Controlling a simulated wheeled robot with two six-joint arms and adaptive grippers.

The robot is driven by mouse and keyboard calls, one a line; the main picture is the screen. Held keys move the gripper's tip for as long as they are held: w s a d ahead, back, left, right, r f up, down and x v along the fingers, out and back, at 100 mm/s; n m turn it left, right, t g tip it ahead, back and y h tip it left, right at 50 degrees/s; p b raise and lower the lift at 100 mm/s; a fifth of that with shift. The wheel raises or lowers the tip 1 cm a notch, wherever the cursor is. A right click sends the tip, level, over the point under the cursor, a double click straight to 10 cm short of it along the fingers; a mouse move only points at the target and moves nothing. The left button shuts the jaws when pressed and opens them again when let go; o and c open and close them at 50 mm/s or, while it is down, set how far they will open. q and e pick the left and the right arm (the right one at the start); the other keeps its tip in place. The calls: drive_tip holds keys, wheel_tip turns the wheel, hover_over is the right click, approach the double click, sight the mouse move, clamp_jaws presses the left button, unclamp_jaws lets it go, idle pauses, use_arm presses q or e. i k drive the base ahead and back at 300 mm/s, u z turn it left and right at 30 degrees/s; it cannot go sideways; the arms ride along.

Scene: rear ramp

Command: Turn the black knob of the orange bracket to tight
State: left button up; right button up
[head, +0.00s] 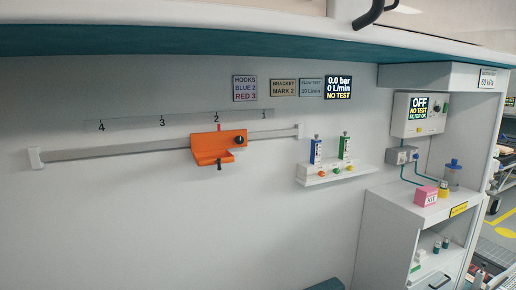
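The orange bracket (212,148) sits on the horizontal wall rail (110,151), below the mark 2 of the number scale (180,120). A red pointer on its top lines up with the 2. The black knob (239,140) is at the right end of the bracket's upright face. Its tight or loose setting is too small to read. A small dark part (219,166) hangs under the bracket. Neither of my grippers shows in the head view.
A white shelf (335,174) with a blue and a green device stands right of the bracket. Signs (284,88) and a display reading NO TEST (339,87) are above. A white cabinet (405,203) with a pink box (426,194) is at right. The wall below the rail is clear.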

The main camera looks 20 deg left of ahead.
sight(240, 140)
drive_tip(key=z, duration=0.45)
drive_tip(key=k, duration=1)
drive_tip(key=u, duration=0.4)
drive_tip(key=i, duration=0.7)
drive_tip(key=u, duration=0.5)
drive_tip(key=i, duration=0.95)
drive_tip(key=z, duration=0.45)
